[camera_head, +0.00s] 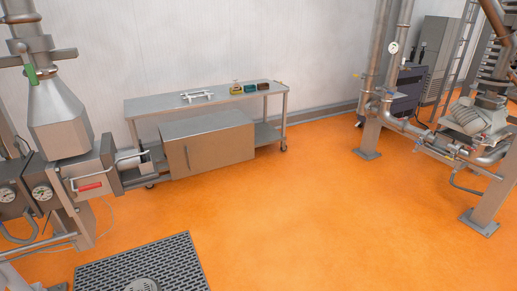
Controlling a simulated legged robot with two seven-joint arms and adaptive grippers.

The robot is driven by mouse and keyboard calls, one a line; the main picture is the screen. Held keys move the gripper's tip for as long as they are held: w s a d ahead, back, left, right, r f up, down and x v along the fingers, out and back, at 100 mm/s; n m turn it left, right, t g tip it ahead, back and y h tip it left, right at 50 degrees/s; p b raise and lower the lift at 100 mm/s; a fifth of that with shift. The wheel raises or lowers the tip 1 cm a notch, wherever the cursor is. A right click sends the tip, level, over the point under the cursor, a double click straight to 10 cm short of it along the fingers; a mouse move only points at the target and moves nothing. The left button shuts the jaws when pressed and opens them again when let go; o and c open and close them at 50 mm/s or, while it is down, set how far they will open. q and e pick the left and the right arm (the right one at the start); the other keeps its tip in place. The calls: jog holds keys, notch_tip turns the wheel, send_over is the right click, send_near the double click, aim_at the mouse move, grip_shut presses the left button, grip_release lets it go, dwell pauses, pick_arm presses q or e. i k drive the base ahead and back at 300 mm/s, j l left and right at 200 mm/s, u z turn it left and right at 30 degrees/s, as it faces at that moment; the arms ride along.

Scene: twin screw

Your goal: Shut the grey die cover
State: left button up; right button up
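A grey metal machine with a tapered hopper (60,118) stands at the left edge. Below the hopper is a boxy grey housing (97,165) with a red label (90,187) and a light bar handle (131,156) on its right side. This housing may carry the die cover, but I cannot tell for certain, nor how far any cover stands open. Neither of my grippers is in view.
A wheeled steel table (160,103) stands by the wall with small coloured items (250,88) on it. A large grey-brown cabinet (208,143) is before it. A floor grate (110,272) lies at front left. Pipework (373,110) stands right. The orange floor (290,215) between is clear.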

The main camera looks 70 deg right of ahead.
aim_at(197, 144)
jog(key=z, duration=1.95)
jog(key=i+l+z, duration=0.1)
jog(key=i+l, duration=0.05)
jog(key=i, duration=0.05)
